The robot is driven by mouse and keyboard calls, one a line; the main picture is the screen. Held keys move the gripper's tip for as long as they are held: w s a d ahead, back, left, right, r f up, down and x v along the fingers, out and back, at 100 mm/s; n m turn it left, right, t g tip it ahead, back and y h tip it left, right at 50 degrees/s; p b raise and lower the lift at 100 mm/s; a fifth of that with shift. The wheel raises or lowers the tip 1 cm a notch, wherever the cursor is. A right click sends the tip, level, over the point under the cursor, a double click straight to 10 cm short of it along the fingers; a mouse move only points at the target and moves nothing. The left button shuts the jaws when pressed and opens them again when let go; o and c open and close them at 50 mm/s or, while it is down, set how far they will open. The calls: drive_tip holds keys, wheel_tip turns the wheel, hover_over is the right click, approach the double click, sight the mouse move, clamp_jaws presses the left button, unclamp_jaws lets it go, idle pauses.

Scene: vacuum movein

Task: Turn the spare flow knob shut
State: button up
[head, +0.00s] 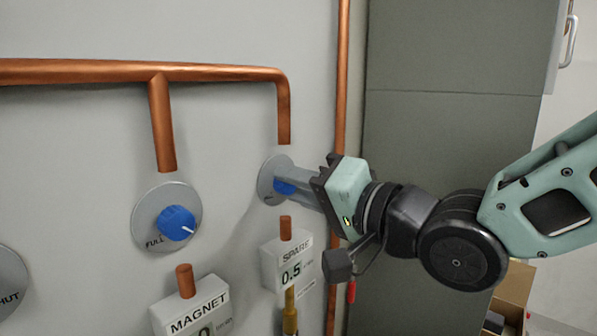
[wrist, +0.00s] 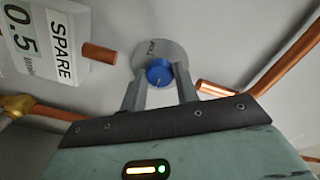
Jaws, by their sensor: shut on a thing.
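The spare flow knob (head: 284,187) is blue and sits on a round grey plate (head: 267,184) on the wall panel. My gripper (head: 292,184) reaches in from the right and is shut on the knob. It also shows in the wrist view (wrist: 159,80). The SPARE meter (head: 291,262) below reads 0.5. The fingers hide much of the knob in the head view, and its pointer direction is hard to tell.
A second blue knob (head: 175,223) marked FULL is on the left, above the MAGNET meter (head: 190,308). Copper pipes (head: 130,71) run above the knobs. A vertical pipe (head: 341,80) stands close behind my gripper. A grey cabinet (head: 440,130) is at the right.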

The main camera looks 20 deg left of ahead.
drive_tip(key=shift+m+p, duration=2.7)
drive_tip(key=shift+m, duration=1.6)
drive_tip(key=o, duration=1)
drive_tip(key=shift+c, duration=0.2)
drive_tip(key=shift+d, duration=0.1)
